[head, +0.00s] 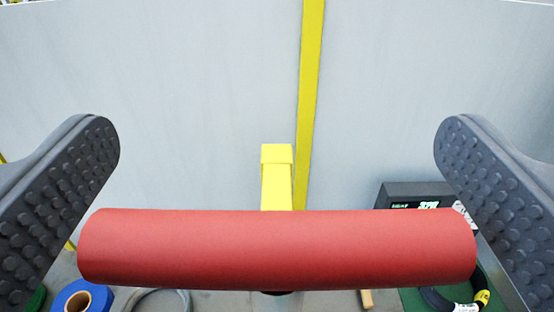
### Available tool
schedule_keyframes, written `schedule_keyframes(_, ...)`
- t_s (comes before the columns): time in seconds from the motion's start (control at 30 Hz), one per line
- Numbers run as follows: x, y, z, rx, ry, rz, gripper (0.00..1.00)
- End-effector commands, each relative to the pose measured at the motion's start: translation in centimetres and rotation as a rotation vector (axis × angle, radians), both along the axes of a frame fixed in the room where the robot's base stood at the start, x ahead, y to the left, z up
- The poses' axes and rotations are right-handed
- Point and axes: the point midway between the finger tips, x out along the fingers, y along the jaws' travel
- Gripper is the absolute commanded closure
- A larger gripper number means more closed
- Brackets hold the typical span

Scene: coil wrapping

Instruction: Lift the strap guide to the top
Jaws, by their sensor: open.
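A red horizontal roller-shaped grip (277,250) lies across the lower middle of the head view. A short yellow bar (277,180) shows directly behind it; I cannot tell for sure that the two are joined or that they are the strap guide. My gripper (278,135) is open, with one dark studded finger on each side. The ends of the red grip lie close to the inner faces of the fingers, and I see no clamping. What is below the red grip is mostly hidden by it.
Below are a blue roll (72,300) at left and a dark box (410,192) at right. A black coiled cable (440,302) lies on a green surface at lower right.

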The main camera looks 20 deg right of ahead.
Motion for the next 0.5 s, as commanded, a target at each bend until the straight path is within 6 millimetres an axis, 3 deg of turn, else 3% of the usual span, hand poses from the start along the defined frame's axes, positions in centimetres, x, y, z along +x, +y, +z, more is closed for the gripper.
schedule_keyframes(0.5, -7.2, 2.4, -0.3, -0.002, 0.000, 0.002, 0.00)
